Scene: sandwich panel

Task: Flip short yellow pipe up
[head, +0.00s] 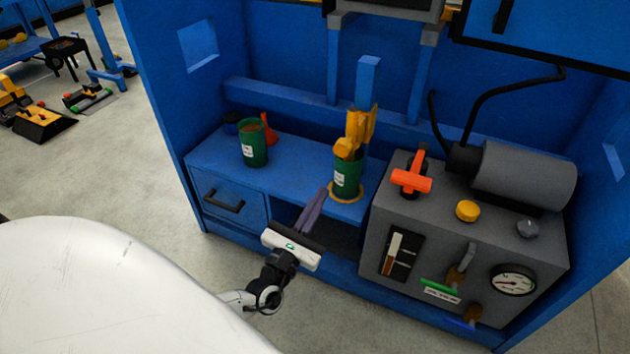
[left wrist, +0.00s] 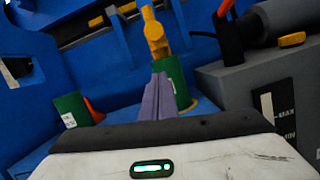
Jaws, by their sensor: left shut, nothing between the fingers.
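A short yellow pipe (head: 355,132) is fixed at a blue post and hangs down over a green can (head: 346,176). Its lower end is at the can's mouth; I cannot tell whether it goes inside. The pipe (left wrist: 154,32) also shows at the top of the left wrist view, above and behind my fingertips. My left gripper (head: 321,190) is shut and empty, its purple-grey fingers together. It is in front of the blue shelf, to the left of the can and below the pipe, apparently not touching the pipe. My right gripper is out of view.
A second green can (head: 252,143) with a red thing (head: 269,129) beside it stands left on the blue shelf (head: 302,166). At right is a grey box (head: 400,225) with an orange valve handle (head: 412,180), a yellow button (head: 468,211) and a gauge (head: 513,280).

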